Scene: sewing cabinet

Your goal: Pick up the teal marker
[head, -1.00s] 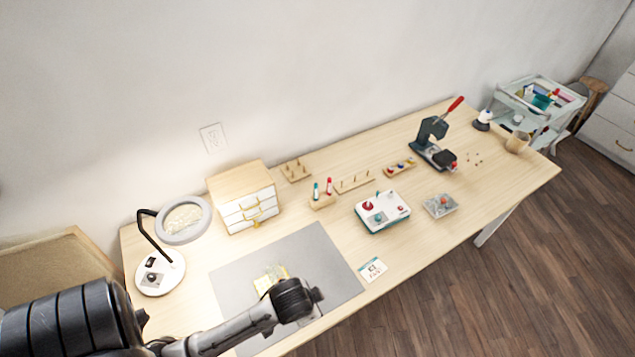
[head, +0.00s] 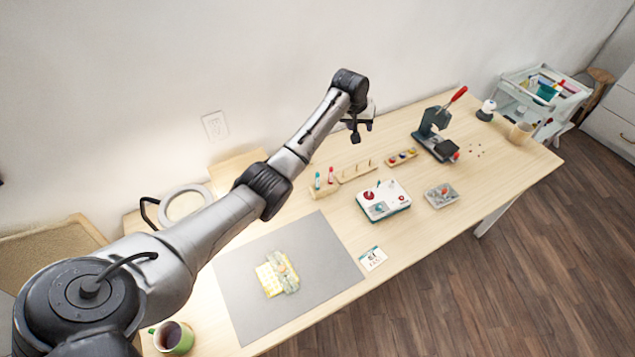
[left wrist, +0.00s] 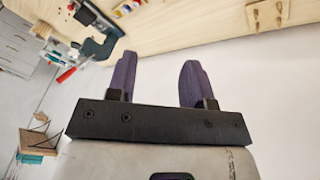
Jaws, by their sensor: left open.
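The teal marker (head: 317,181) stands upright in a small wooden block (head: 325,192) on the table. A red marker (head: 331,175) stands beside it in the same block. My left gripper (head: 361,128) is raised above the back of the table, up and to the right of the markers in the head view, and apart from them. In the left wrist view its two purple fingers (left wrist: 157,65) are spread with nothing between them. I cannot make out the teal marker in that view. My right gripper is not in view.
A peg rack (head: 357,170) and a white-topped box (head: 383,200) stand right of the markers. A press with a red handle (head: 436,135) stands farther right. A grey mat (head: 235,275) holds yellow patterned pieces. A green mug (head: 174,338) is near my arm.

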